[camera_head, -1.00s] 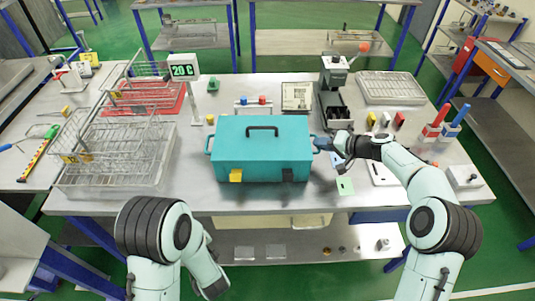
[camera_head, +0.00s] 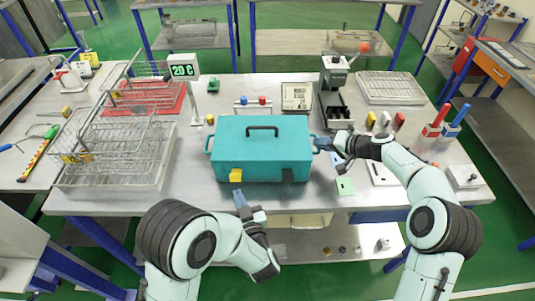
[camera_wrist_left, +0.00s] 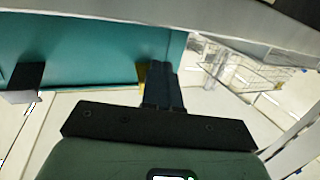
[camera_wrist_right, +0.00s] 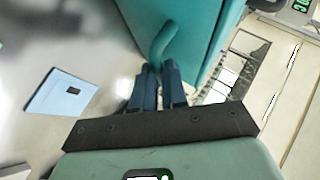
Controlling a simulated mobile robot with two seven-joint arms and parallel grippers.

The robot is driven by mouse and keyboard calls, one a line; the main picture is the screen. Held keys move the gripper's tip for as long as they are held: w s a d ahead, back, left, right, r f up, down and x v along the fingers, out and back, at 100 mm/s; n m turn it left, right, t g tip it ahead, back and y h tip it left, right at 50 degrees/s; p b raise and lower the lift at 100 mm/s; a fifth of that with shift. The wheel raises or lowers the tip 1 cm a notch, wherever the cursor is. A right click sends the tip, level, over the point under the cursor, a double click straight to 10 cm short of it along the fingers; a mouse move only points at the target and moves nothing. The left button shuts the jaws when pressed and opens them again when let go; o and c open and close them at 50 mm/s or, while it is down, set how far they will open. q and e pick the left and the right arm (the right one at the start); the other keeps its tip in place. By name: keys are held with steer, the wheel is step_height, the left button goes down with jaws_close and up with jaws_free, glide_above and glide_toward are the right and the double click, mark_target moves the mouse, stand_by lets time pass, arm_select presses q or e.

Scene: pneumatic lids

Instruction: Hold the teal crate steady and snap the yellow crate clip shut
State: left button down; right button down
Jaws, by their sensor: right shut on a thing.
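The teal crate (camera_head: 262,155) stands on the bench, with a dark handle on its lid. The yellow crate clip (camera_head: 236,174) is on its front face at the left; I cannot tell whether it is fully shut. A dark clip (camera_head: 288,174) is on the front right. My left gripper (camera_head: 239,197) is just in front of and below the yellow clip. Its fingers (camera_wrist_left: 162,85) look shut and empty, and they partly hide the yellow clip (camera_wrist_left: 142,75) in the left wrist view. My right gripper (camera_head: 322,144) is shut on the crate's right side handle (camera_wrist_right: 162,42).
Wire baskets (camera_head: 110,140) stand on the left of the bench. A display reading 20 C (camera_head: 183,71) is behind the crate. The bench front left of the crate is clear.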

mark_target(238, 175)
arm_select(q)
steer(key=shift+w, duration=1.45)
steer(key=shift+w+r, duration=0.1)
steer(key=shift+r, duration=1.45)
stand_by(2.2)
steer(key=shift+w+r, duration=0.75)
steer(key=shift+r, duration=0.1)
stand_by(1.9)
